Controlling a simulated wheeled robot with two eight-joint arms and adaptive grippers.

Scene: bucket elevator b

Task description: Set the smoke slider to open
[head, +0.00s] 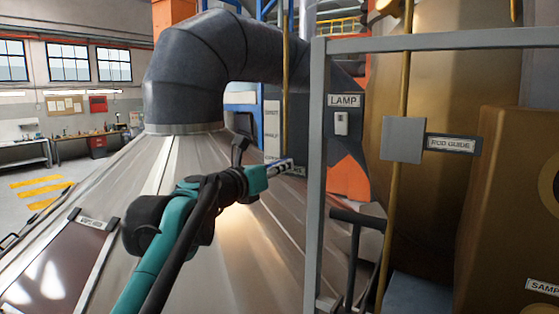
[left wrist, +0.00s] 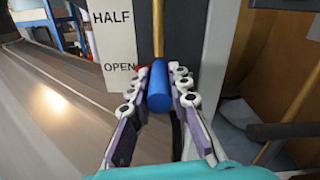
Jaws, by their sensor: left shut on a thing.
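My left gripper (head: 282,167) reaches the smoke slider beside the grey post. In the left wrist view its two fingers (left wrist: 158,92) are shut on the slider's blue handle (left wrist: 159,97), one finger on each side. A brass rod (left wrist: 158,30) runs upward behind the handle. The white scale plate (left wrist: 116,45) stands to the left and reads HALF, with OPEN below it. The handle is level with or slightly below the word OPEN, and a bit of red shows beside that word. The plate (head: 272,130) also shows in the head view, its lowest word partly hidden by my gripper.
A grey frame post (head: 317,180) stands just right of my gripper, with a LAMP switch (head: 341,123) beyond it. A rod guide (head: 403,139) and a black T-handle (head: 357,220) are further right. The sloped metal hood (head: 255,245) lies below my arm.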

